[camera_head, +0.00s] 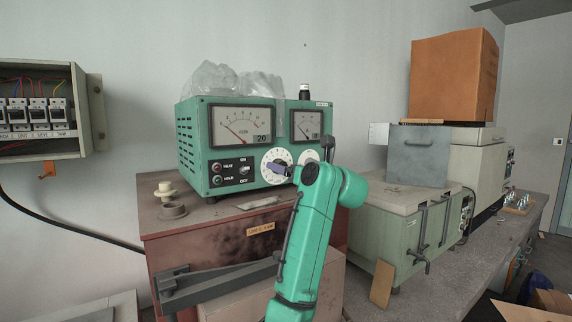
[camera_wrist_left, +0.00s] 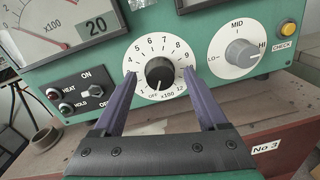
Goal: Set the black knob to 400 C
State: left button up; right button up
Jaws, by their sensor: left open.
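The black knob (camera_wrist_left: 160,73) sits in the middle of a round white dial (camera_wrist_left: 158,62) marked OFF, 1 to 12 and x100, on the front of a green instrument box (camera_head: 228,115). Its light mark appears to point down towards OFF. The display (camera_wrist_left: 94,27) above reads 20. My left gripper (camera_head: 281,168) is in front of the dial. In the left wrist view its purple fingers (camera_wrist_left: 160,78) are open, one on each side of the knob, with gaps between; whether they touch the panel I cannot tell. In the head view the gripper hides part of the dial. My right gripper is not in view.
A grey LO-MID-HI knob (camera_wrist_left: 242,53) stands close right of the dial, with a yellow CHECK button (camera_wrist_left: 288,28) beyond. HEAT and HOLD lamps and a toggle switch (camera_wrist_left: 96,90) are at left. The box stands on a brown cabinet (camera_head: 215,225); a green oven (camera_head: 395,220) is to the right.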

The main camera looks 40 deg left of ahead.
pick_arm(q)
grip_shut()
jog(key=shift+m, duration=0.6)
jog(key=m, duration=0.4)
jog(key=shift+p, duration=0.35)
jog(key=m+p, duration=0.1)
jog(key=m, duration=0.4)
jog(key=m+p, duration=0.1)
jog(key=m, duration=0.3)
jog(key=shift+w+m+p, duration=0.1)
jog(key=shift+m+p, duration=0.2)
jog(key=shift+p, duration=0.1)
jog(key=shift+m+g+p, duration=0.5)
jog(key=shift+m+p, duration=0.5)
jog(key=shift+m, duration=1.2)
jog(key=shift+f, duration=0.1)
